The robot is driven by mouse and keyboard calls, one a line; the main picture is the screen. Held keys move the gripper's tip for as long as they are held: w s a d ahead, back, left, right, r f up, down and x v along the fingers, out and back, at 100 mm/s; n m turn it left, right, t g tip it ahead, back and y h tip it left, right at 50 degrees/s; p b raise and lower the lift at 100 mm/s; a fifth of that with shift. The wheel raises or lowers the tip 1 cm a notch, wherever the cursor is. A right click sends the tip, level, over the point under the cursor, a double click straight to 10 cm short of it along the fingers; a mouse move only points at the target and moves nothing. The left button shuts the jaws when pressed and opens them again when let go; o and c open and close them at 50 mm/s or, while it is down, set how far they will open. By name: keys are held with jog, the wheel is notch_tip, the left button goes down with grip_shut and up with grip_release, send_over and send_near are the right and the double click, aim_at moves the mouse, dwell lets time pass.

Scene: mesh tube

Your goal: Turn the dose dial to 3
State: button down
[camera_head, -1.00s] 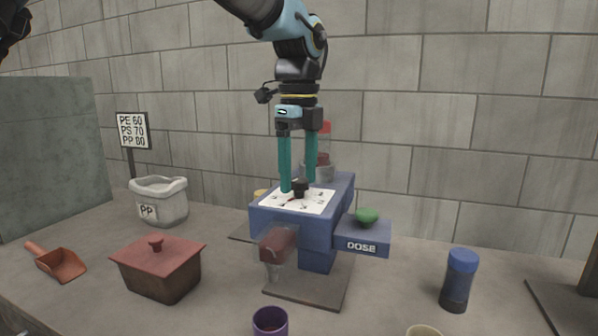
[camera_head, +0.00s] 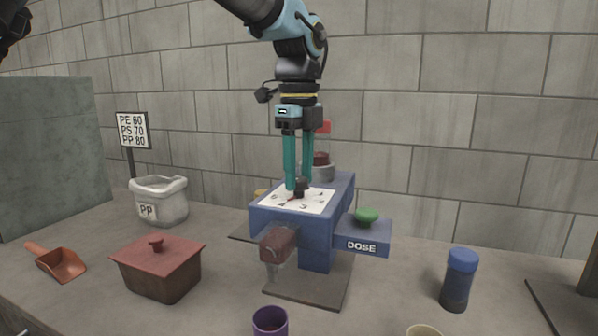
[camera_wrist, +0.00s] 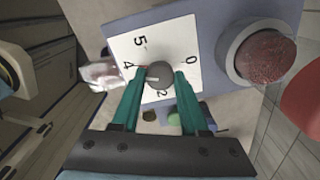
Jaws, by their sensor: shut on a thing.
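The dose dial is a dark round knob (camera_head: 301,187) on a white numbered plate (camera_head: 313,206), on top of a blue machine (camera_head: 325,222). In the wrist view the knob (camera_wrist: 159,75) sits between my two green fingertips. My gripper (camera_head: 298,186) points down and is shut on the knob. A small red mark shows beside the knob, on the side of the 4 in the wrist view. The 5, 4, 2 and 0 can be read there; the 3 is hidden by a finger, but it shows at the plate's front edge in the head view.
A green button (camera_head: 367,215) sits on the blue DOSE box (camera_head: 362,240). A red-brown handle (camera_head: 278,243) is at the machine's front. A lidded box (camera_head: 158,268), scoop (camera_head: 62,263), PP bag (camera_head: 160,201), purple cup (camera_head: 270,321) and blue-capped jar (camera_head: 459,279) stand around on the counter.

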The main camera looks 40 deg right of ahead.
aim_at(299, 178)
jog(key=n+p, duration=0.2)
jog(key=n, duration=0.2)
jog(key=shift+r+p, duration=0.15)
jog(key=shift+p, duration=0.2)
jog(key=n+p, duration=0.2)
jog(key=n, duration=0.3)
jog(key=shift+n, duration=0.3)
dwell(0.4)
jog(key=shift+c, duration=2.1)
grip_release()
notch_tip(299, 178, up, 11)
jog(key=b, duration=0.1)
jog(key=shift+f, duration=0.2)
